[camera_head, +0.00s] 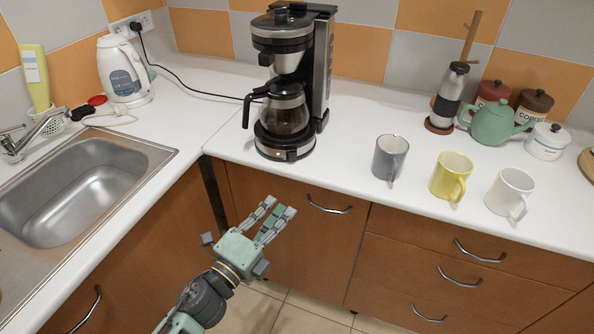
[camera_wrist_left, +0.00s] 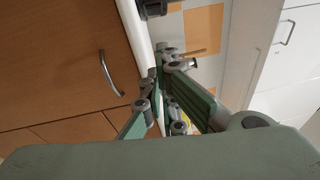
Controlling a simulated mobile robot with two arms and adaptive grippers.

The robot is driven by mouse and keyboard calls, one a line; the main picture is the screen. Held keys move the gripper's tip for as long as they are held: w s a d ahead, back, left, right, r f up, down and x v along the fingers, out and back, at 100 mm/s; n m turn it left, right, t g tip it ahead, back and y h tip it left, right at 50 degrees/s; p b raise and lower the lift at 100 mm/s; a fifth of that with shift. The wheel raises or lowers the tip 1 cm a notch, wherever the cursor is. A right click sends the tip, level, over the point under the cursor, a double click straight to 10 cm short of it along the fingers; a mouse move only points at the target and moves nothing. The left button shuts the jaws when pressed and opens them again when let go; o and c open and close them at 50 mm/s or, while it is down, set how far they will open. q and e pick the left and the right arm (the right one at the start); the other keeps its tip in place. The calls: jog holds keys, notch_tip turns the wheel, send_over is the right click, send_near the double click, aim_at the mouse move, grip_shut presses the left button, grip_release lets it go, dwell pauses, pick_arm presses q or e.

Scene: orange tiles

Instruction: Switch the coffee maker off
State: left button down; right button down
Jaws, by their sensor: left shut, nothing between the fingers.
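The coffee maker (camera_head: 319,70), black and silver, stands upright on the white counter with its glass carafe (camera_head: 284,113) in place. A small light or switch shows on the front of its round base (camera_head: 292,152). My left gripper (camera_head: 276,217) is shut and empty, in front of the cabinet doors, below and in front of the coffee maker and apart from it. In the left wrist view my left gripper's fingers (camera_wrist_left: 157,70) come together near the counter edge, and a dark part of what seems to be the coffee maker (camera_wrist_left: 152,8) shows at the top. My right gripper is not in view.
A grey mug (camera_head: 389,158), a yellow mug (camera_head: 450,176) and a white mug (camera_head: 509,193) stand right of the coffee maker. A white kettle (camera_head: 123,72) and the sink (camera_head: 85,190) are at left. The counter's front edge lies between my gripper and the coffee maker.

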aim_at(297, 171)
pick_arm(q)
jog(key=x, duration=0.4)
jog(key=a+p+x, duration=0.1)
jog(key=x, duration=0.3)
jog(key=w+p+x, duration=0.1)
jog(key=x, duration=0.3)
jog(key=shift+w+a, duration=0.1)
jog(key=shift+a, duration=0.25)
jog(key=shift+w+a+r, duration=0.1)
jog(key=shift+w+a, duration=0.1)
jog(key=shift+w, duration=0.3)
